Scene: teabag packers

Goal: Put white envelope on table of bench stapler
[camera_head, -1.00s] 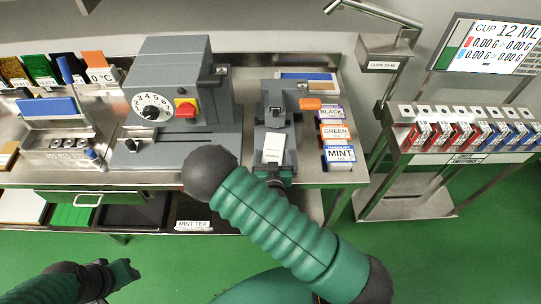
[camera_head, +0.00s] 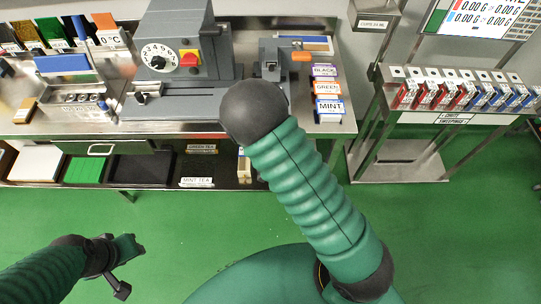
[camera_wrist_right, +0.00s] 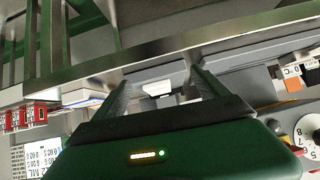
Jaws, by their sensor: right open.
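My right gripper (camera_wrist_right: 160,77) is open in the right wrist view, its fingers apart with nothing held between them. A small white piece (camera_wrist_right: 157,88), which looks like the white envelope, shows beyond and between the fingers; they are not closed on it. In the head view the grey bench stapler (camera_head: 271,66) stands on the bench between the dial machine and the tea boxes. My right wrist covers its near part, table and the spot where the envelope lay, and hides my right gripper. My left gripper (camera_head: 127,266) is over the floor at lower left; its jaw opening is unclear.
The dial machine (camera_head: 176,56) is left of the stapler and the tea boxes (camera_head: 328,95) are right of it. A rack of red and blue boxes (camera_head: 462,91) stands at right. A lower shelf holds trays (camera_head: 86,168). The green floor in front is clear.

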